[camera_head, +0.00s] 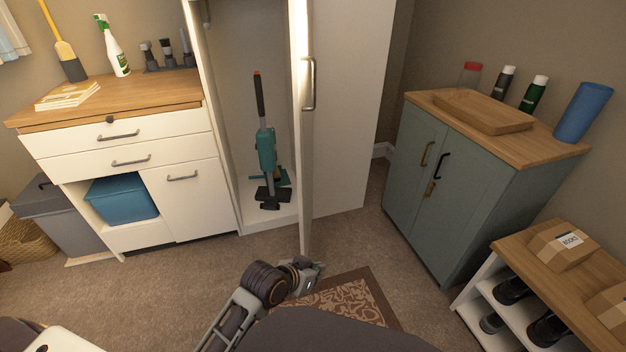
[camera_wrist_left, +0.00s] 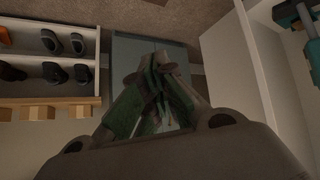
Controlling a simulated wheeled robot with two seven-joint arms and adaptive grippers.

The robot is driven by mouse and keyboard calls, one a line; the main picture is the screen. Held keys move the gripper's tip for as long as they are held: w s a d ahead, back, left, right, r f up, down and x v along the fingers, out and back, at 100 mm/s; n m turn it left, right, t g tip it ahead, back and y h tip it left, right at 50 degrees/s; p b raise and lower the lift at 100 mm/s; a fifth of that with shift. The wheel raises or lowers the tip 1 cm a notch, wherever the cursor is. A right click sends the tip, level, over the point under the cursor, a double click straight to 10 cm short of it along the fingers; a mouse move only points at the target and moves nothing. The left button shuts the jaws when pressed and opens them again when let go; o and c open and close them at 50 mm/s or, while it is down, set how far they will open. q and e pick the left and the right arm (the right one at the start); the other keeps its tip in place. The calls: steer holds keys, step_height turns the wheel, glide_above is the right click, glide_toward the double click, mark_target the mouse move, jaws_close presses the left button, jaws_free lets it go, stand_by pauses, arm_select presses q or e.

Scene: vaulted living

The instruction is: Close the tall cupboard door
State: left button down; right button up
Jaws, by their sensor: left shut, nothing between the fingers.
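The tall cupboard (camera_head: 222,120) stands open at the back centre, with a teal stick vacuum (camera_head: 266,150) inside. Its white door (camera_head: 305,190) sticks out towards me, seen almost edge-on, with a metal handle (camera_head: 309,84) on its right face. My left gripper (camera_head: 318,268) is low in front, just right of the door's bottom edge in the picture; I cannot tell whether they touch. In the left wrist view the gripper (camera_wrist_left: 158,66) is shut and empty, with a white panel (camera_wrist_left: 235,72) to its right. My right gripper is not in view.
A green cabinet (camera_head: 465,170) and a low shoe rack (camera_head: 545,250) stand to the right. A white drawer unit (camera_head: 190,205) stands left of the cupboard, beside a grey bin (camera_head: 75,215). A patterned rug (camera_head: 350,300) lies in front. Carpet between door and green cabinet is clear.

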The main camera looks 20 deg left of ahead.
arm_select(q)
steer(key=w+d+r+m+t+y, duration=0.1)
steer(key=w+d+r+m+t, duration=0.15)
steer(key=w+r, duration=0.35)
steer(key=w+d+r+m+t+y, duration=0.1)
steer(key=w+d+r, duration=0.25)
steer(key=w, duration=0.55)
steer(key=w+a+m+t+y, duration=0.4)
steer(key=a+m+y, duration=0.2)
steer(key=y, duration=0.3)
steer(key=shift+a+r+y, duration=0.3)
steer(key=shift+r, duration=0.1)
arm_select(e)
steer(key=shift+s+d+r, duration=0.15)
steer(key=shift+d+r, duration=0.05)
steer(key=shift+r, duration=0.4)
arm_select(q)
steer(key=shift+t, duration=0.25)
